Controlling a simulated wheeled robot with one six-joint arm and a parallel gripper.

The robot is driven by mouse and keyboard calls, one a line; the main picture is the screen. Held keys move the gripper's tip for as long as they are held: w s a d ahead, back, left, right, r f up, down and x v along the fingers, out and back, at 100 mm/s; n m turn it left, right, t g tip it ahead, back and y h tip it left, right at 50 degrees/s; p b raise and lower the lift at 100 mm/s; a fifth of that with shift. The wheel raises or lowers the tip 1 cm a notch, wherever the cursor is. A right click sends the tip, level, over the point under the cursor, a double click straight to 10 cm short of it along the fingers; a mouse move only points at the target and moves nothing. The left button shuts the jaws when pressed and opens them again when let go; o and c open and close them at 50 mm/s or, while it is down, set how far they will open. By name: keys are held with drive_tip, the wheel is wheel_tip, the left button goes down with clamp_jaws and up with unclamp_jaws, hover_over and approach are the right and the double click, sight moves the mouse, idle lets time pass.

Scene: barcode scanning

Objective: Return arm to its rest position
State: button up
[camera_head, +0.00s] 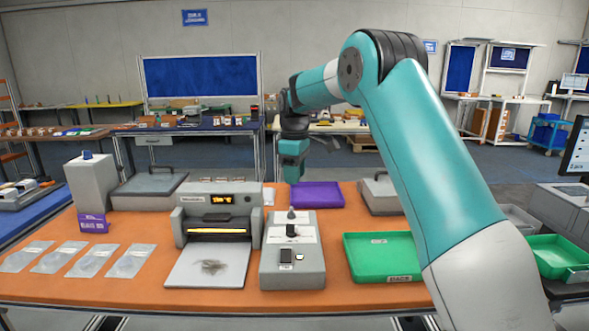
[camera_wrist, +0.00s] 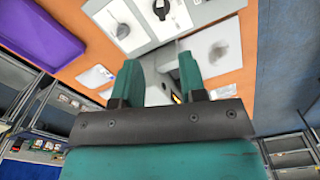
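My teal arm rises from the lower right of the head view and bends over to the left. My gripper (camera_head: 294,171) hangs above the far part of the orange table (camera_head: 140,232), near the purple tray (camera_head: 316,195). In the wrist view my gripper (camera_wrist: 160,82) shows two teal fingers spread apart with nothing held between them. The label machine (camera_head: 217,213) with a lit slot stands below and left of it. A grey device with a black knob (camera_head: 292,262) stands in front of it.
Several clear bags (camera_head: 92,261) lie at the table's left. A green tray (camera_head: 383,257) lies right of the grey device, partly behind my arm. A grey case (camera_head: 148,189) and a white box (camera_head: 91,185) stand at the back left. The air around my gripper looks clear.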

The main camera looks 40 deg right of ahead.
drive_tip(key=shift+r, duration=1.1)
drive_tip(key=s+a+r+y, duration=0.1)
drive_tip(key=s+a+r, duration=0.2)
drive_tip(key=s+a, duration=1)
drive_tip(key=s+a+f+y, duration=0.1)
drive_tip(key=s+a+f, duration=0.1)
drive_tip(key=s+a, duration=0.5)
drive_tip(key=s+a+f+y, duration=0.2)
drive_tip(key=s+a, duration=0.5)
drive_tip(key=s, duration=0.8)
drive_tip(key=shift+s+a, duration=0.2)
drive_tip(key=shift+s, duration=0.15)
